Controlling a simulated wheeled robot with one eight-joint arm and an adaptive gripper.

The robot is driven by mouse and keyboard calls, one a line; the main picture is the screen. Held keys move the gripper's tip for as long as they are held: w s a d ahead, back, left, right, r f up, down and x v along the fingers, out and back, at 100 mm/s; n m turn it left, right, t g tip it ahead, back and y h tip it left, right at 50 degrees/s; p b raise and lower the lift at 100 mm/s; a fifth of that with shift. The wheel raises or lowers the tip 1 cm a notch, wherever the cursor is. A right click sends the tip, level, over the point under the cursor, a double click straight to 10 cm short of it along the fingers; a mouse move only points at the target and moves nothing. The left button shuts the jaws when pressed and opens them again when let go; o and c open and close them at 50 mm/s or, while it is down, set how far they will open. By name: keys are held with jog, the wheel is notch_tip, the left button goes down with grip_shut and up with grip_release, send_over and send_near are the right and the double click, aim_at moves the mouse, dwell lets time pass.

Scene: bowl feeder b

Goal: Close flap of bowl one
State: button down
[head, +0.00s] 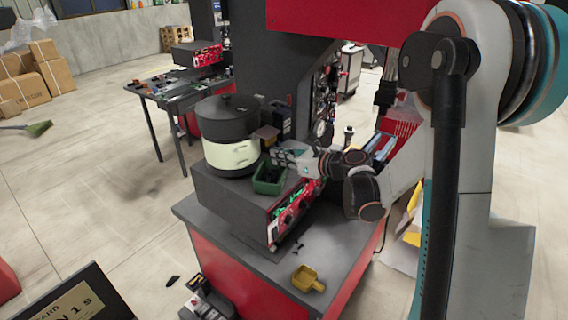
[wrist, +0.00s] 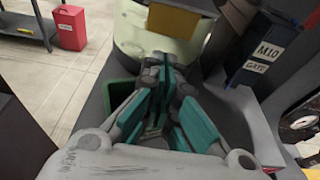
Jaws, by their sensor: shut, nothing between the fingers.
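Bowl one appears to be the black-topped, cream-banded round feeder (head: 228,130) on a dark box (head: 232,203). Its cream side (wrist: 135,25) also shows in the wrist view. A tan piece (wrist: 175,20) shows at the top of the wrist view. I cannot tell the flap's angle. My gripper (head: 277,156) is shut and empty, just right of the bowl and above a green bin (head: 268,180). Its teal fingers (wrist: 160,100) point toward the bowl in the wrist view.
A dark blue box (wrist: 268,48) labelled M10 GATE stands right of my gripper in the wrist view. A yellow scoop (head: 308,279) lies on the bench top (head: 335,235). A dark column (head: 290,65) rises behind the bowl. Open floor (head: 90,190) lies to the left.

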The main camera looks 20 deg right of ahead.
jog(key=shift+r, duration=0.6)
jog(key=shift+r+g+h+p, duration=0.25)
jog(key=shift+g+h+p, duration=0.05)
jog(key=shift+p, duration=0.2)
